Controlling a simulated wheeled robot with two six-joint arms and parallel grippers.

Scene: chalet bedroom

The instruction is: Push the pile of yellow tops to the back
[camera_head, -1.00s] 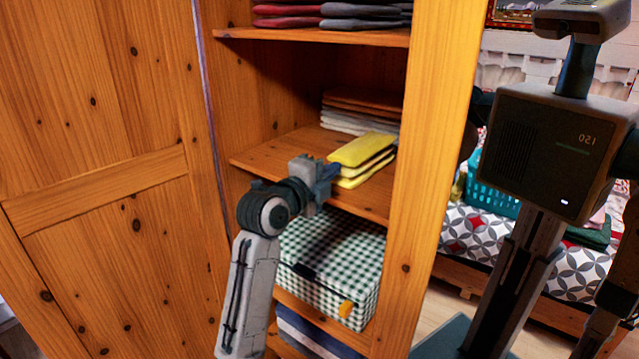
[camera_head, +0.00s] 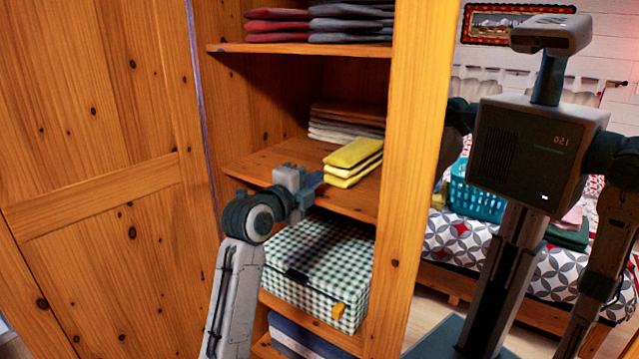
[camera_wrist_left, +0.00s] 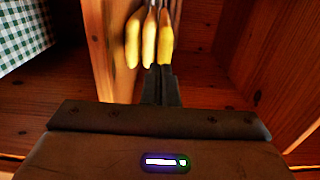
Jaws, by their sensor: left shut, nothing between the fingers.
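The pile of yellow tops (camera_head: 352,158) lies folded on the middle shelf (camera_head: 262,166) of the wooden wardrobe, near its right side. My left gripper (camera_head: 317,181) is shut and empty, with its fingertips at the lower left front edge of the pile. In the left wrist view the shut fingers (camera_wrist_left: 160,72) point at the ends of the yellow layers (camera_wrist_left: 149,38). They are very close to the pile; I cannot tell whether they touch. My right gripper does not show.
A pile of brown and whitish clothes (camera_head: 345,128) lies behind the yellow one. A green checked box (camera_head: 318,262) is on the shelf below. Red (camera_head: 277,25) and grey (camera_head: 350,23) piles are above. The wardrobe's right post (camera_head: 410,180) stands close beside the yellow pile.

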